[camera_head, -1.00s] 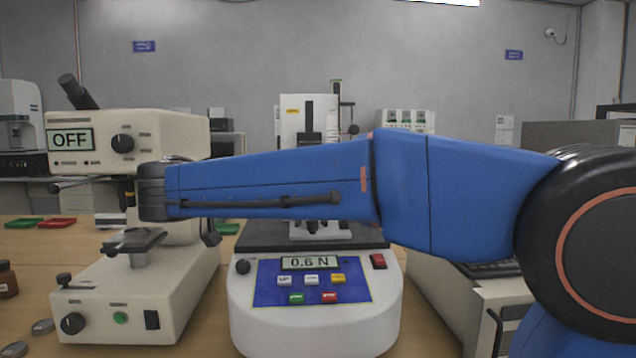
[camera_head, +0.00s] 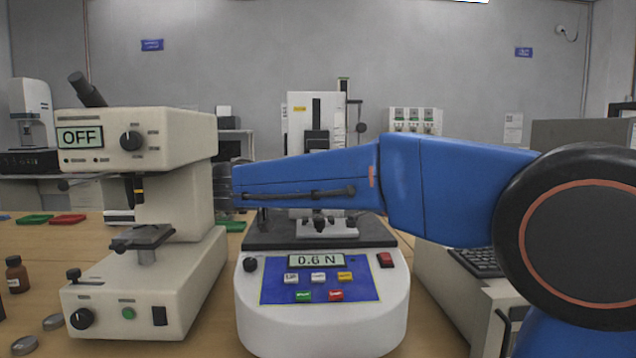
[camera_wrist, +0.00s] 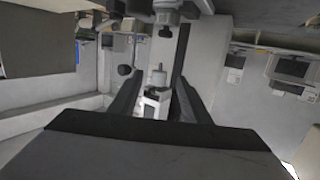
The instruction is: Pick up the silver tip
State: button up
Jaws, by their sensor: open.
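My gripper (camera_wrist: 156,100) shows in the wrist view as two dark fingers standing apart, with a gap between them. A small pale, silvery piece with a narrow end (camera_wrist: 158,76) appears in line with that gap, above a white and black fitting (camera_wrist: 155,100). It may be the silver tip, but it is too small to be sure, and I see no contact with the fingers. In the head view my blue arm reaches left across the force tester (camera_head: 322,325). My gripper is hidden there, and I cannot make out a silver tip.
A cream microscope-like tester (camera_head: 140,270) reading OFF stands left of my arm's end. The force tester reads 0.6 N and has a dark-jawed fixture (camera_head: 319,224). A brown bottle (camera_head: 16,274) and round metal pieces (camera_head: 53,322) lie at the left. Red and green trays lie behind.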

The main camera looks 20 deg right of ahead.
jog(key=shift+x, duration=2.6)
jog(key=shift+r, duration=0.15)
grip_shut()
